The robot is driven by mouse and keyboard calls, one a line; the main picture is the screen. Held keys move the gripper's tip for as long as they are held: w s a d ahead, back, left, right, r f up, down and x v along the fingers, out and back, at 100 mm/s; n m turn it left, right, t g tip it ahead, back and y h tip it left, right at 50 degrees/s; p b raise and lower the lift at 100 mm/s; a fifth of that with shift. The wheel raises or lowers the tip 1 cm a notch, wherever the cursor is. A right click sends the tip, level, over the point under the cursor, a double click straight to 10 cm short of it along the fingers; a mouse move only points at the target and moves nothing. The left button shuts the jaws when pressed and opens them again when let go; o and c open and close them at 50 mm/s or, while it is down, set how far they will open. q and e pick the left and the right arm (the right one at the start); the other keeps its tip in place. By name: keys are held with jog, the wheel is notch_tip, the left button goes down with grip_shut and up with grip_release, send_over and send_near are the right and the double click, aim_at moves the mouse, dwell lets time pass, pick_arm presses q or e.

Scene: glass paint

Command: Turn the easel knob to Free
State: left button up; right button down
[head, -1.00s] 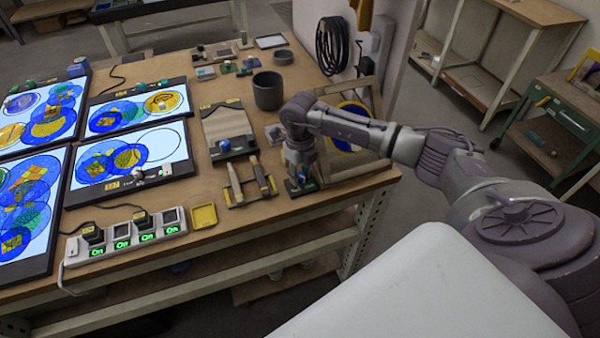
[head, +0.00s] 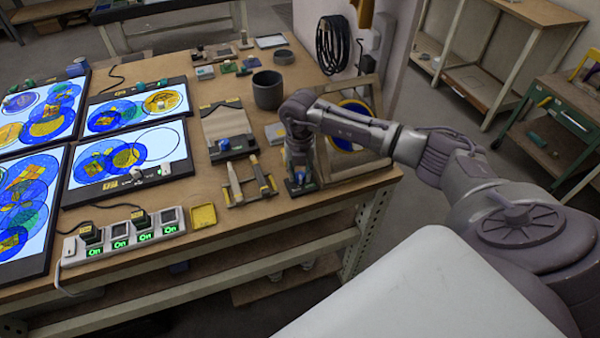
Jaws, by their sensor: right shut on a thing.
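The wooden easel (head: 358,170) stands at the right front part of the workbench and holds a round blue and yellow glass piece (head: 352,112). My right arm reaches across in front of it from the right. My right gripper (head: 300,180) points down at the easel's left front corner, low by the bench top. It is shut on the easel knob, which is mostly hidden by the fingers. A small blue and green patch shows at the fingertips. The knob's setting cannot be read. My left gripper is not in view.
Two hand tools (head: 262,177) lie in a holder just left of my right gripper. A dark grey pot (head: 268,92) stands behind.

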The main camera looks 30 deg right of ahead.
aim_at(300, 174)
jog(key=shift+w+r+m, duration=0.1)
jog(key=shift+m, duration=1.4)
jog(key=c, duration=0.9)
grip_release()
jog(key=shift+o, duration=0.2)
notch_tip(300, 174, up, 12)
